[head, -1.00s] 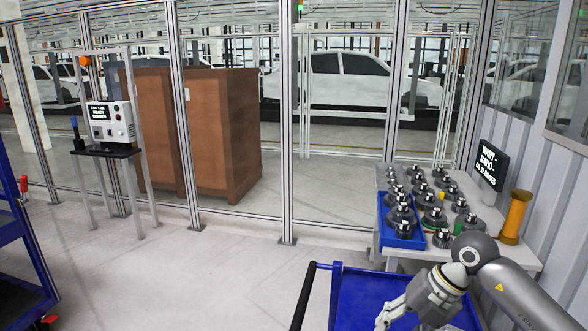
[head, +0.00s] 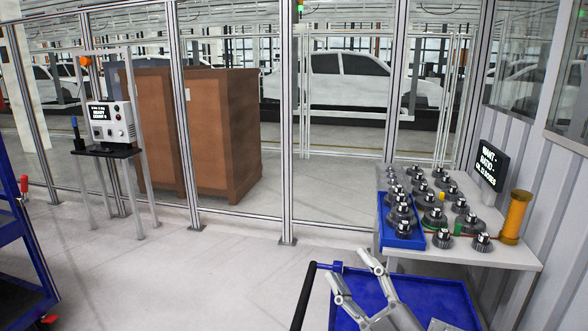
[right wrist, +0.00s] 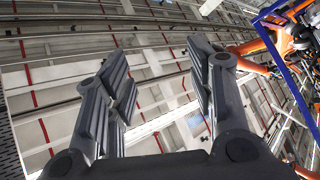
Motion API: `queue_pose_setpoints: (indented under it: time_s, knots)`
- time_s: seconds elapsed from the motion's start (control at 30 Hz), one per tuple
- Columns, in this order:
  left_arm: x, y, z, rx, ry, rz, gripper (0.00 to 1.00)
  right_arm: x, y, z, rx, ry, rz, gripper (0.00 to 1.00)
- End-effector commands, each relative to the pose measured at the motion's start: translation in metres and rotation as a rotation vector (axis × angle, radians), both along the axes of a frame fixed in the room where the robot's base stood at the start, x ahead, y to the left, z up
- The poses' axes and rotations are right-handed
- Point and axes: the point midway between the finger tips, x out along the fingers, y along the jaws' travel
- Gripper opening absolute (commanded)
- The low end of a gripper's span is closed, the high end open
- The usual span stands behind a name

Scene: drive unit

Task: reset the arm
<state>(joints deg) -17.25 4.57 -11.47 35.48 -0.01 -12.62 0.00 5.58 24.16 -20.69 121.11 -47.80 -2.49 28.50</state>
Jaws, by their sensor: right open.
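My right gripper (head: 350,272) is low in the head view, in front of the blue cart tray. Its two fingers are spread apart with nothing between them and point upward and to the left. In the right wrist view the same gripper (right wrist: 158,75) is open and empty, with the ceiling structure behind its fingers. My left arm and gripper are not in view.
A blue cart (head: 437,292) with a dark handle stands in front of the white table (head: 515,257). The table holds dark gear parts, a blue tray (head: 416,239), a screen (head: 492,165) and an orange cylinder (head: 515,217). Floor at centre-left is clear.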

Motion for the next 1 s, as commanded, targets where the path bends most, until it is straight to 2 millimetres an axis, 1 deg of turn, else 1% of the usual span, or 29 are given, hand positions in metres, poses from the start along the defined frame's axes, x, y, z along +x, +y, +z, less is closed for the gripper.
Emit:
queue_pose_setpoints:
  time_s: [0.03,0.1,0.17,0.23,0.27,0.3,0.37,0.4,0.43,0.47,0.5,0.57,0.6,0.67,0.7,0.77,0.8,0.87,0.9,0.97,1.0]
  knots:
    - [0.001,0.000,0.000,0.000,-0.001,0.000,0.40,0.001,-0.016,-0.013,0.060,0.074,-0.070,0.50]
    - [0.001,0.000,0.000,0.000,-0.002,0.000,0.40,0.003,-0.038,-0.034,0.129,0.181,-0.167,0.50]
    - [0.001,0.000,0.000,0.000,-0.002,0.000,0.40,0.001,-0.056,-0.056,0.178,0.282,-0.246,0.50]
    - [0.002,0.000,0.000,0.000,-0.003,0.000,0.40,-0.005,-0.076,-0.087,0.225,0.410,-0.334,0.50]
    - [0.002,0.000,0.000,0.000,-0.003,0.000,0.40,-0.010,-0.083,-0.101,0.244,0.469,-0.370,0.50]
    - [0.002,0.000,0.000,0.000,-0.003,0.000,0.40,-0.017,-0.092,-0.120,0.263,0.549,-0.414,0.50]
    - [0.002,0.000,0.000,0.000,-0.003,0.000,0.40,-0.032,-0.103,-0.150,0.287,0.673,-0.476,0.50]
    - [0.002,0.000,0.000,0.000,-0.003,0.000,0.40,-0.044,-0.109,-0.169,0.297,0.759,-0.513,0.50]
    - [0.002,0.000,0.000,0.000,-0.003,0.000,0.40,-0.054,-0.112,-0.185,0.303,0.826,-0.538,0.50]
    - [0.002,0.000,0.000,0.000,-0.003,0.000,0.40,-0.065,-0.115,-0.199,0.309,0.892,-0.561,0.50]
    - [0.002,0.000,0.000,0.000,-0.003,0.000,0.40,-0.081,-0.118,-0.218,0.310,0.982,-0.590,0.50]
    - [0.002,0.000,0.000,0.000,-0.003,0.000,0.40,-0.107,-0.120,-0.243,0.309,1.114,-0.621,0.50]
    - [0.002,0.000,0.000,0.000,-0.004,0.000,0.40,-0.125,-0.120,-0.258,0.305,1.197,-0.637,0.50]
    - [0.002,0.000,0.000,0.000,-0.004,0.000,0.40,-0.151,-0.118,-0.277,0.295,1.314,-0.652,0.50]
    - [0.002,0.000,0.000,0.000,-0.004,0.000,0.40,-0.168,-0.117,-0.286,0.288,1.383,-0.658,0.50]
    - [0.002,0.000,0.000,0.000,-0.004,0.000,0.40,-0.192,-0.114,-0.299,0.275,1.483,-0.664,0.50]
    - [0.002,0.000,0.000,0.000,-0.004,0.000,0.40,-0.208,-0.111,-0.306,0.264,1.545,-0.662,0.50]
    - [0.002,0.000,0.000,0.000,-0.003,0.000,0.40,-0.232,-0.107,-0.314,0.249,1.634,-0.659,0.50]
    - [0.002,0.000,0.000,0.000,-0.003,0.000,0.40,-0.247,-0.104,-0.318,0.237,1.691,-0.654,0.50]
    - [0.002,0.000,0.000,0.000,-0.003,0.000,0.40,-0.269,-0.100,-0.323,0.219,1.772,-0.644,0.50]
    - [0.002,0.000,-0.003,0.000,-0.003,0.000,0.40,-0.274,-0.099,-0.333,0.210,1.802,-0.641,0.50]
